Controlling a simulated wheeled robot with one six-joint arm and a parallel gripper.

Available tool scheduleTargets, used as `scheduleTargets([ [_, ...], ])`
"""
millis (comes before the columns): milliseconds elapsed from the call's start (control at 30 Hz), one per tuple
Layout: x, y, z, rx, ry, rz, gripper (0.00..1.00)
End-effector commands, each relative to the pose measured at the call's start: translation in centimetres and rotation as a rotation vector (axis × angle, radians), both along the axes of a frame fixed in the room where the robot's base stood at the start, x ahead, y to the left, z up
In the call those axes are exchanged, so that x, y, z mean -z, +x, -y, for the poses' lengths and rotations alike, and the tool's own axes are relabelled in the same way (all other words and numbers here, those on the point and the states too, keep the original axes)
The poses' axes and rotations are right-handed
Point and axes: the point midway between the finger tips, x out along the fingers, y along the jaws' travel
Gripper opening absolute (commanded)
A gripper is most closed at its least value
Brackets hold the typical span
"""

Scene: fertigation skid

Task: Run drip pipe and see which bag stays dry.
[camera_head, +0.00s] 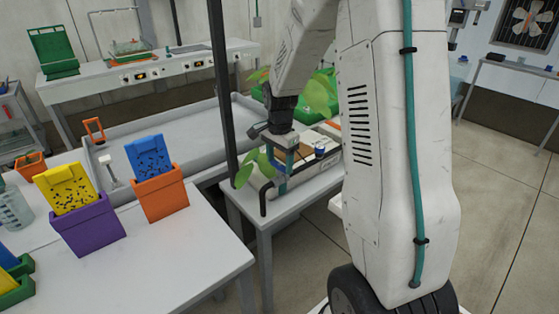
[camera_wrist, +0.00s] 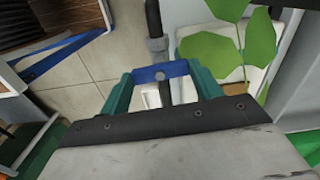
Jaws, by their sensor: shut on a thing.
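My gripper (camera_head: 284,172) reaches down over a small white side table (camera_head: 290,212). In the wrist view, the teal fingers of my gripper (camera_wrist: 160,80) are shut on a blue handle (camera_wrist: 160,72), which lies crosswise over a dark pipe (camera_wrist: 155,30). The pipe also shows in the head view (camera_head: 263,198), rising at the table's front edge. A pale bag (camera_head: 258,180) with green leaves lies beside the gripper, partly hidden by it. More leaves (camera_head: 318,98) show behind, partly covered by my arm. I cannot tell whether any bag is wet or dry.
A dark upright post (camera_head: 222,90) stands left of my arm. A grey trough (camera_head: 185,125) lies behind. On the front white table (camera_head: 170,255) stand a purple box (camera_head: 88,226) with a yellow card and an orange box (camera_head: 160,194) with a blue card. Floor at right is clear.

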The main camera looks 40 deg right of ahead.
Motion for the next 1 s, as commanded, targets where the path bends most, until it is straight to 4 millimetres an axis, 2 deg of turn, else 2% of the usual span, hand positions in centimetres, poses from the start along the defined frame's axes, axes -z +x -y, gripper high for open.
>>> scheduleTargets([
  [267,-0.06,0.04,0.02,-0.199,0.0,0.001,0.41],
  [1000,-0.1,0.07,0.01,-0.901,-0.001,0.002,0.41],
])
